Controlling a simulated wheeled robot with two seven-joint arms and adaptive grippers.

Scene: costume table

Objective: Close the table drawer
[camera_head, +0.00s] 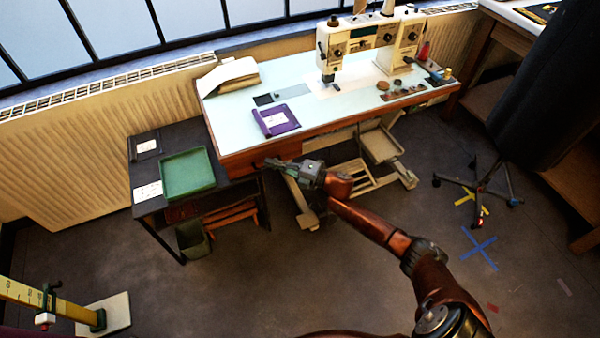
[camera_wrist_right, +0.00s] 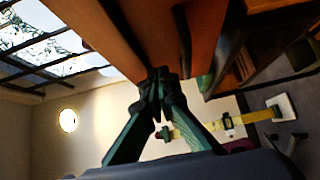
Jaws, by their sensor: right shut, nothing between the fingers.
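The sewing table (camera_head: 345,110) has a pale top and a reddish-brown wooden front. The drawer front (camera_head: 238,160) seems to be the wooden face at the table's left front end; how far it stands out cannot be told. My right gripper (camera_head: 273,163) is beside this face, its fingers pointing left. In the right wrist view, the gripper (camera_wrist_right: 158,85) is shut and empty, with its fingertips close to the lower edge of a brown wooden panel (camera_wrist_right: 105,28). Whether they touch it cannot be told. My left gripper is not in view.
A dark side table (camera_head: 147,207) with a green tray (camera_head: 187,175) stands left of the sewing table. A sewing machine (camera_head: 338,45) and a purple folder (camera_head: 276,120) are on top. A wheeled stand (camera_head: 480,183) is at right. The front floor is mostly clear.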

